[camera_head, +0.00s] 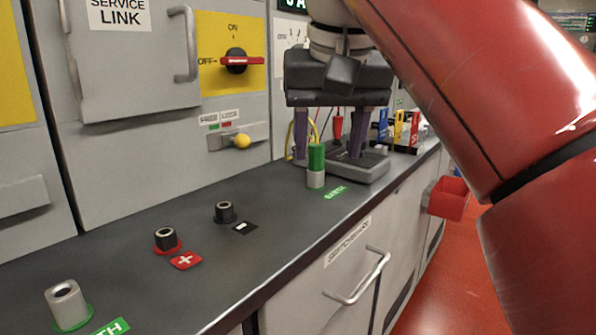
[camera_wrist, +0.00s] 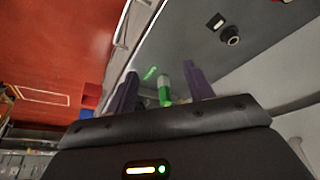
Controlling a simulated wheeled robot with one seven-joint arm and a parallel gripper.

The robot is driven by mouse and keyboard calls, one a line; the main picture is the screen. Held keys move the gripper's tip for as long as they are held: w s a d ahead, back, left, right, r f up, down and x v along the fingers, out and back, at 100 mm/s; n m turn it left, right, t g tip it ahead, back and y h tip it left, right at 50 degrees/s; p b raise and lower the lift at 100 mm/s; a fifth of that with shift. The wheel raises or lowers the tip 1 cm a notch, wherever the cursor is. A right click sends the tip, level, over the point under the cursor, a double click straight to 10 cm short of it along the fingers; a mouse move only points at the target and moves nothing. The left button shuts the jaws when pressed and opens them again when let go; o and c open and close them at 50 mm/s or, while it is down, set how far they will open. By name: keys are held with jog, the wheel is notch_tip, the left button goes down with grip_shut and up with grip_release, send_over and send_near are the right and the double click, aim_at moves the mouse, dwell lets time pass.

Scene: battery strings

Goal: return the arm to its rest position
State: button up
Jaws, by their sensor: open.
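My red arm (camera_head: 480,90) reaches in from the upper right. My gripper (camera_head: 328,150) hangs over the far part of the dark counter (camera_head: 270,215), its two purple fingers wide apart and pointing down. A green plug with a pale lower part (camera_head: 316,165) stands upright by a green EARTH label (camera_head: 335,191). In the wrist view, the plug (camera_wrist: 164,85) shows between the spread fingers of my gripper (camera_wrist: 160,80), with a gap to each side. Nothing is held. I cannot tell how far above the counter the fingertips are.
Black sockets marked plus (camera_head: 166,239) and minus (camera_head: 225,212), and a grey socket (camera_head: 67,305), sit on the counter. A grey instrument (camera_head: 365,168) and coloured items (camera_head: 400,128) stand behind the gripper. A switch cabinet (camera_head: 150,130) walls the left. A red bin (camera_head: 447,197) hangs off the front.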

jog(key=s+d+f, duration=0.3)
jog(key=f, duration=0.8)
jog(key=s+d+f+m+t, duration=0.1)
jog(key=s+d+f, duration=0.3)
jog(key=f, duration=0.7)
jog(key=s+d+f, duration=0.4)
jog(key=f, duration=0.7)
jog(key=shift+d+t, duration=0.25)
jog(key=shift+t, duration=0.05)
jog(key=shift+s+a, duration=0.1)
